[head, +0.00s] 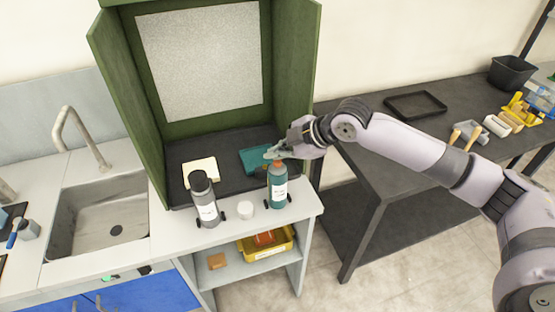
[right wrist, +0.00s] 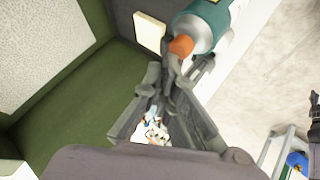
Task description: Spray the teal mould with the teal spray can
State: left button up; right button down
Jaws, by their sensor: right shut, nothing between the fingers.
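The teal spray can (head: 277,192) stands upright at the front edge of the green booth, with its orange nozzle (right wrist: 181,45) on top. The teal mould (head: 256,161) lies flat on the booth's dark floor, just behind and left of the can; the gripper and can partly cover it. My right gripper (head: 275,153) is shut and empty right at the orange nozzle in the head view. In the right wrist view its fingertips (right wrist: 166,72) are next to the nozzle; whether they touch it I cannot tell. The teal can body (right wrist: 207,22) shows beyond. My left gripper is out of view.
A grey can with a dark cap (head: 205,202) and a white round lid (head: 246,211) stand left of the teal can. A cream block (head: 200,172) lies on the booth floor. The green booth walls (head: 294,90) rise on both sides. A sink (head: 98,220) is left.

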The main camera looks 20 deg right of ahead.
aim_at(277, 163)
jog(key=shift+f, duration=0.5)
dwell(0.6)
jog(key=shift+r+p, duration=0.9)
jog(key=shift+p, duration=0.1)
notch_tip(277, 163, up, 5)
jog(key=p, duration=0.5)
jog(key=shift+r, duration=0.1)
